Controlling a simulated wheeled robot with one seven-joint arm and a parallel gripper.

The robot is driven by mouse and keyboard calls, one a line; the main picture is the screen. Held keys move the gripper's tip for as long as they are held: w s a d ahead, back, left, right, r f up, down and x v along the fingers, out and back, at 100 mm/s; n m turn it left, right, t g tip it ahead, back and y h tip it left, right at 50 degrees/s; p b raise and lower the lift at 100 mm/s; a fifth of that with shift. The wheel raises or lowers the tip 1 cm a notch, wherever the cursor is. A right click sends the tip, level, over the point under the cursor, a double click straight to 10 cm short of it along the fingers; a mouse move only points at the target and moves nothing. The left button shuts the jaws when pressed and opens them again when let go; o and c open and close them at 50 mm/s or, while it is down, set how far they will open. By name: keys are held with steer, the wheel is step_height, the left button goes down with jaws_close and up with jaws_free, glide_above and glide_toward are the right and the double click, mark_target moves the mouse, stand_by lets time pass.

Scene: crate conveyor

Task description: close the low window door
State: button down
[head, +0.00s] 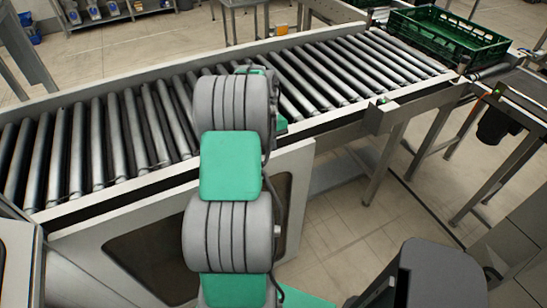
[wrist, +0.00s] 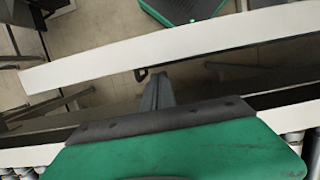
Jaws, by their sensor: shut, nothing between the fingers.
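The low window door (head: 302,165) is a white-framed panel with a dark window, below the front side of the roller conveyor in the head view. My arm covers its middle. I cannot tell from this view how far it stands open. In the wrist view a long white frame strip (wrist: 170,45), apparently the door's, runs across above a dark band. A small black loop-like part (wrist: 141,75) sits at the strip's lower edge. My gripper (wrist: 157,92) shows there as narrow grey fingers, shut and empty, in front of the dark band; contact is unclear. In the head view my arm hides the gripper.
The roller conveyor (head: 120,130) runs behind the door, with a green crate (head: 450,35) at its far right end. Metal support legs (head: 385,165) stand right of the door. Tiled floor (head: 350,235) is open at the lower right of the door.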

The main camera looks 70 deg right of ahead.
mark_target(275, 176)
steer(key=p+x, duration=0.1)
steer(key=x, duration=0.6)
steer(key=shift+s+a+f, duration=0.1)
steer(key=shift+f, duration=0.25)
